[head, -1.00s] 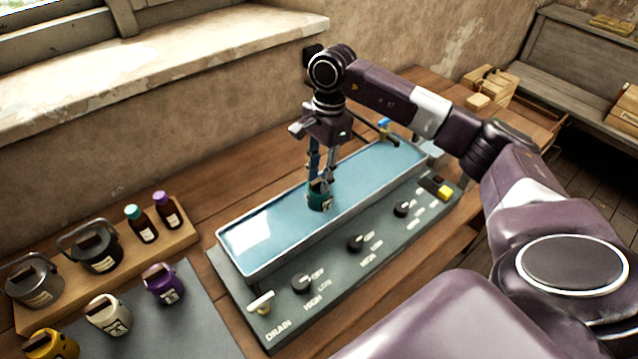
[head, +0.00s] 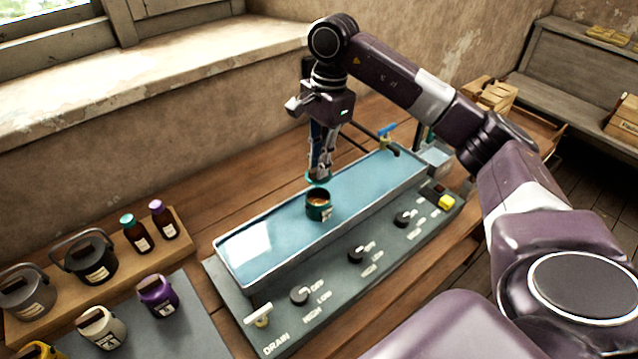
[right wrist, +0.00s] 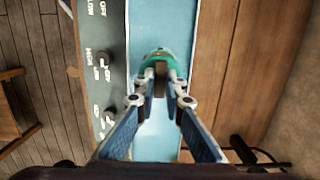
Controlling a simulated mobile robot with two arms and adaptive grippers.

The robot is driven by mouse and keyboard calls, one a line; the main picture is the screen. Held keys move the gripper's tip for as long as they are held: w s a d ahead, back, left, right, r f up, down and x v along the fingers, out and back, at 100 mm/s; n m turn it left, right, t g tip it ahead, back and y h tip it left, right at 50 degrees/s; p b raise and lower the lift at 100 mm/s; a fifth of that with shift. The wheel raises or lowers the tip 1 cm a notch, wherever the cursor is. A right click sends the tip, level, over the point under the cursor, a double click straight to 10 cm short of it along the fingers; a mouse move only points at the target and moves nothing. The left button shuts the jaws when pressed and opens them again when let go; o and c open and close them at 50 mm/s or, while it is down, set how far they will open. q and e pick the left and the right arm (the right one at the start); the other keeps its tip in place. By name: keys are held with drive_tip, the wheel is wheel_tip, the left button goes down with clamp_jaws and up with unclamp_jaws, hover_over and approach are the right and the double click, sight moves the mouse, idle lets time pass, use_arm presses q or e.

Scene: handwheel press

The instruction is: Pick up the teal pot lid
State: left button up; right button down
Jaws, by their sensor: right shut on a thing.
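The teal pot lid (head: 316,178) is at the fingertips of my right gripper (head: 320,168), which is shut on it. The lid is held above the teal pot, apart from its rim. The teal pot (head: 319,212) stands in the long water trough, its top open and something orange-brown visible inside. In the right wrist view, teal (right wrist: 157,57) shows just beyond the closed fingertips; the fingers hide part of it. My left gripper is not in view.
The blue water trough (head: 246,272) has a panel of knobs in front and a blue-handled tap (head: 386,131) at the far end. Several other pots, including a purple one (head: 158,298), and two small bottles (head: 137,235) stand at the left.

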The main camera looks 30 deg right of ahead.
wheel_tip(320, 180, up, 5)
drive_tip(key=shift+w+r+b, duration=0.1)
drive_tip(key=shift+r+b, duration=0.05)
drive_tip(key=shift+b, duration=0.15)
wheel_tip(320, 180, up, 8)
drive_tip(key=p, duration=0.1)
drive_tip(key=shift+r+p, duration=0.25)
drive_tip(key=shift+p, duration=0.1)
drive_tip(key=shift+a+f, duration=0.1)
